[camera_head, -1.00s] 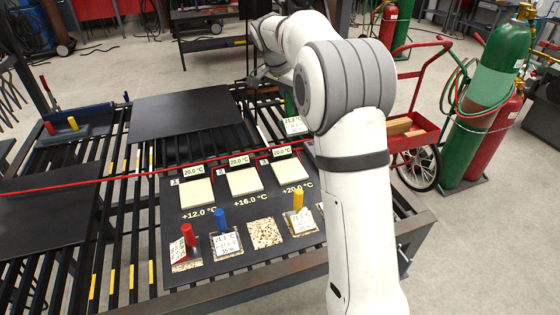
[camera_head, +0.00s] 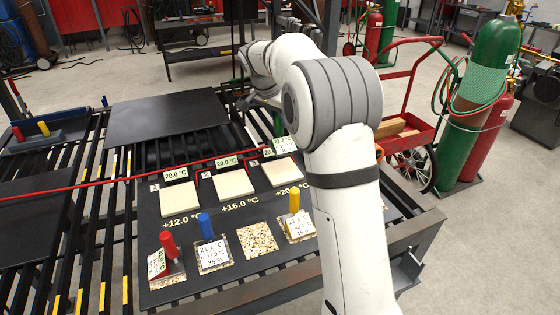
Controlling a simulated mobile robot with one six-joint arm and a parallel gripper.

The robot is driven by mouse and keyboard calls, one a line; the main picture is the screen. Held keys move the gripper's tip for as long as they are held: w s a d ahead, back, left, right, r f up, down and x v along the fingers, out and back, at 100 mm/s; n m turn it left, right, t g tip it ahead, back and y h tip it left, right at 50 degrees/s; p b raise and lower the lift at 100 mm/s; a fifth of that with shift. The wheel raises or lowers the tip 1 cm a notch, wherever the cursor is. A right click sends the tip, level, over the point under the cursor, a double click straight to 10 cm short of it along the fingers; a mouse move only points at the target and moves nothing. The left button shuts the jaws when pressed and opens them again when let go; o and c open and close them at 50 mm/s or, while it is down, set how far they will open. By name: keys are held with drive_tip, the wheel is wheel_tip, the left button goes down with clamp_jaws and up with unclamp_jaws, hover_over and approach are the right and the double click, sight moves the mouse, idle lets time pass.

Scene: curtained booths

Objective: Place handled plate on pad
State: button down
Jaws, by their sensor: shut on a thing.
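A plate with a green handle (camera_head: 279,124) and a white label card (camera_head: 284,146) shows at the far side of pad 3. My gripper (camera_head: 272,108) is shut on it, partly hidden behind my arm. The label overlaps the back of pad 3 and its display in the picture; I cannot tell if the plate touches anything. Three cream pads lie in a row on a black board: pad 1 (camera_head: 179,198), pad 2 (camera_head: 233,185) and pad 3 (camera_head: 283,173). They are marked +12.0, +16.0 and +20.0 °C, the last partly hidden by my arm.
Plates with red (camera_head: 168,245), blue (camera_head: 206,227) and yellow (camera_head: 294,200) handles stand on the board's near row. A bare speckled square (camera_head: 257,239) lies between blue and yellow. A red hose or cable (camera_head: 70,187) crosses left of the pads. Gas cylinders (camera_head: 487,100) stand right.

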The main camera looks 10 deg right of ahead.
sight(279, 141)
wheel_tip(279, 141, down, 8)
drive_tip(key=shift+f, duration=0.1)
idle(0.4)
drive_tip(key=c, duration=1.2)
unclamp_jaws()
drive_tip(key=shift+f, duration=0.1)
drive_tip(key=v, duration=1.2)
drive_tip(key=s+d+f+n+y, duration=0.1)
drive_tip(key=s+f+n, duration=0.1)
drive_tip(key=s, duration=1)
drive_tip(key=s+d+f+n+y, duration=0.1)
drive_tip(key=s+f+n, duration=0.2)
drive_tip(key=s, duration=0.9)
drive_tip(key=s+d+f+n+y, duration=0.1)
drive_tip(key=s+n, duration=0.4)
drive_tip(key=s, duration=0.7)
drive_tip(key=shift+d+f+y, duration=0.3)
drive_tip(key=shift+d+f, duration=0.1)
drive_tip(key=shift+f, duration=0.35)
